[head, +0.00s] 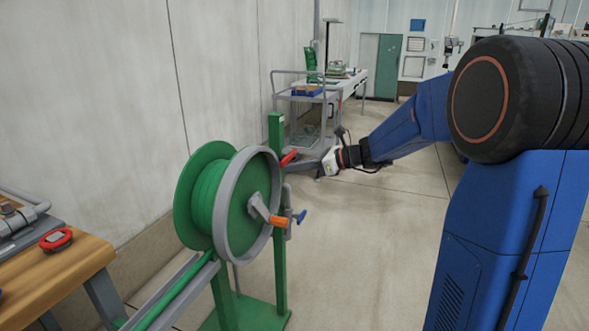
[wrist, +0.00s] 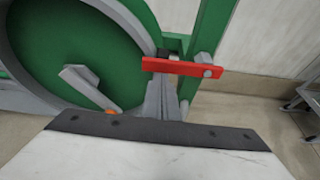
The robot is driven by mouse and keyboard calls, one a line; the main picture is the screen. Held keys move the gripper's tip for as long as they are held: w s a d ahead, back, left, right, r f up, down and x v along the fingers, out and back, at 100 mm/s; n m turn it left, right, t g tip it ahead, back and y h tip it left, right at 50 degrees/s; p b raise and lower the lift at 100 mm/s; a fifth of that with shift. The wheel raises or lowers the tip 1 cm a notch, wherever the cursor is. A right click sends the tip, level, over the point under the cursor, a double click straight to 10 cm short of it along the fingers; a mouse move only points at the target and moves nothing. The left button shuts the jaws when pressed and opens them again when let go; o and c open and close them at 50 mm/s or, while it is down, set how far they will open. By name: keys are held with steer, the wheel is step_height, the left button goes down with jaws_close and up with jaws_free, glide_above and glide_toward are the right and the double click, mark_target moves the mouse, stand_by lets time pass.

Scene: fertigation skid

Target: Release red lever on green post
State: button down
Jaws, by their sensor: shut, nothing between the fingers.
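The red lever (head: 288,158) sticks out to the right from the upper part of the green post (head: 276,128), angled a little upward in the head view. In the wrist view the red lever (wrist: 180,66) is a flat bar lying across the green post (wrist: 212,28), with a grey round piece at its right end. My gripper (head: 302,165) is beside the lever on its right. In the wrist view my gripper (wrist: 163,85) is shut and empty, its fingertips just below the lever's left half. I cannot tell whether they touch it.
A green hose reel (head: 225,198) with a grey rim stands left of the post, with an orange-handled crank (head: 268,214). A blue-handled valve (head: 299,216) sits low on the post. A wooden bench (head: 75,267) is at the left; a grey cart (head: 300,105) stands behind.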

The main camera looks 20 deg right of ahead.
mark_target(286, 159)
steer(key=shift+r+m, duration=0.25)
steer(key=shift+m, duration=0.05)
step_height(286, 159, up, 3)
steer(key=m, duration=0.1)
steer(key=m+g+y, duration=0.1)
steer(key=m, duration=0.1)
steer(key=shift+f+g, duration=0.2)
steer(key=shift+g, duration=0.1)
steer(key=w+d+r+m+g+y, duration=0.1)
steer(key=w+d+r+m+y, duration=0.2)
steer(key=w+r+m, duration=0.1)
steer(key=shift+w+d+r+m, duration=0.2)
steer(key=shift+r+m, duration=0.45)
steer(key=shift+m, duration=0.65)
steer(key=shift+w+r, duration=0.1)
steer(key=shift+w, duration=0.1)
steer(key=shift+s, duration=0.1)
